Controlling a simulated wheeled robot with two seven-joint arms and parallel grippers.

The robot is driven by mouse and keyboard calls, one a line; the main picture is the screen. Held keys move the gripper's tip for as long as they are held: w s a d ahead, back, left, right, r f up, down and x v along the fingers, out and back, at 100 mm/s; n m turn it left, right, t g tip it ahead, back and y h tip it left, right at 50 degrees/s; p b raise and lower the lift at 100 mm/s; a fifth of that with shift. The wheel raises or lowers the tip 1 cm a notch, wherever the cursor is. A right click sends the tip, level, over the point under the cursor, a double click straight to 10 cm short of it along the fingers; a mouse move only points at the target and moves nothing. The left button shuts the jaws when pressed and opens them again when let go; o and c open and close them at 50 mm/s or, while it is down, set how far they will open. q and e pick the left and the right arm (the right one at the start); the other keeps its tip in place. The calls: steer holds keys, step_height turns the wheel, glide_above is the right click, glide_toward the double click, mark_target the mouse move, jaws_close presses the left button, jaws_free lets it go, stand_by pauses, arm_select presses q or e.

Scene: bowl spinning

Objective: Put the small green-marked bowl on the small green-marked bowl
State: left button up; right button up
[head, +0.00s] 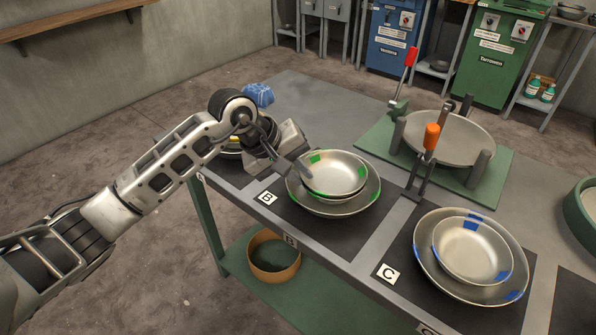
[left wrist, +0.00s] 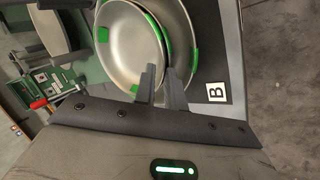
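The small green-marked bowl (head: 340,172) is a shiny metal bowl with green patches on its rim. It sits inside or just over a larger green-marked bowl (head: 345,208), whose rim shows all around it. In the left wrist view the small bowl (left wrist: 128,50) is at the left, and the larger bowl's rim (left wrist: 190,80) curves beyond it. My left gripper (head: 304,172) is at the small bowl's left rim. Its fingers (left wrist: 162,80) are close together, one on each side of that rim, and look shut on it. My right gripper is not in view.
Blue-marked bowls (head: 470,248) are stacked on the mat by label C. A round metal dish (head: 450,138) stands on a green board with upright posts, an orange-handled tool (head: 431,138) and a red-handled lever (head: 411,58) nearby. A blue cloth-like item (head: 258,95) lies behind my arm.

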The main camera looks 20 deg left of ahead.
arm_select(q)
steer(key=shift+r, duration=0.1)
steer(key=shift+p+v, duration=0.3)
steer(key=shift+v, duration=1.2)
steer(key=shift+a, duration=0.1)
steer(key=o, duration=0.6)
steer(key=shift+c, duration=0.2)
step_height(320, 180, up, 5)
steer(key=shift+p, duration=1.1)
